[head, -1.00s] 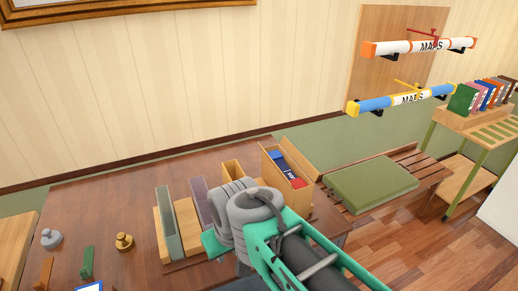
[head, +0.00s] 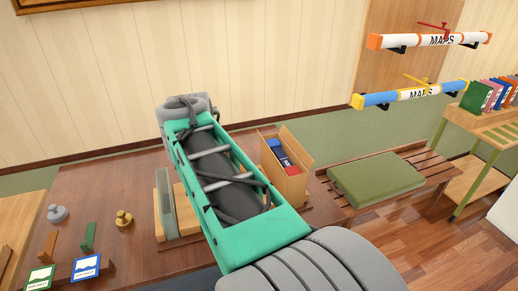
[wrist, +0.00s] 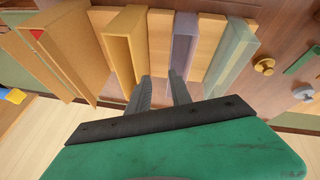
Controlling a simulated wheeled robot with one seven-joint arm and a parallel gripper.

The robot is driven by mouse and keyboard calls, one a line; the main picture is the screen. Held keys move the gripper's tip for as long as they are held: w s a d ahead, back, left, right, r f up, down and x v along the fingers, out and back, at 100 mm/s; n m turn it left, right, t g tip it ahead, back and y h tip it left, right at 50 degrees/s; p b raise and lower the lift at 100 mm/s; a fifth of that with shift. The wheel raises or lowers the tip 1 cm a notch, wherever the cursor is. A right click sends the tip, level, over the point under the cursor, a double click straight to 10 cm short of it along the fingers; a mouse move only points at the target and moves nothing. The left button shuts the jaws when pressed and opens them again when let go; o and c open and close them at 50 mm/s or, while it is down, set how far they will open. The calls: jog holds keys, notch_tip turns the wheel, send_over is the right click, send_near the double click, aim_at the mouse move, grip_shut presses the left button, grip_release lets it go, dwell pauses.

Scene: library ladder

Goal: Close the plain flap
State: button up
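A tan box (head: 284,181) holding blue and red items stands on the table in the head view, with a plain tan flap (head: 298,147) upright at its far right edge. In the wrist view the box (wrist: 70,50) is at the upper left, and a tan panel that looks like the flap (wrist: 32,58) stands angled out beside it. My gripper (wrist: 160,92) is open and empty, its two fingers apart near the yellow-tan holder (wrist: 124,45) and the lavender holder (wrist: 184,48). It is apart from the flap. In the head view my arm hides the gripper.
A grey-green holder (wrist: 231,55) stands beside the lavender one. Brass (head: 124,219) and grey (head: 57,213) knobbed pieces and small cards (head: 86,267) are on the table's left. A bench with a green cushion (head: 375,186) is to the right. Map tubes (head: 415,93) hang on the wall.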

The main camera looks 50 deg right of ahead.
jog(key=s+d+r+m+g+h, duration=0.1)
jog(key=s+d+r, duration=0.1)
jog(key=d, duration=0.6)
jog(key=s+d+r+m+g+h, duration=0.1)
jog(key=s+d+r, duration=0.15)
jog(key=d, duration=0.55)
jog(key=s+x, duration=0.1)
jog(key=x, duration=0.6)
jog(key=shift+w+d+f, duration=0.15)
jog(key=shift+w, duration=0.4)
grip_shut()
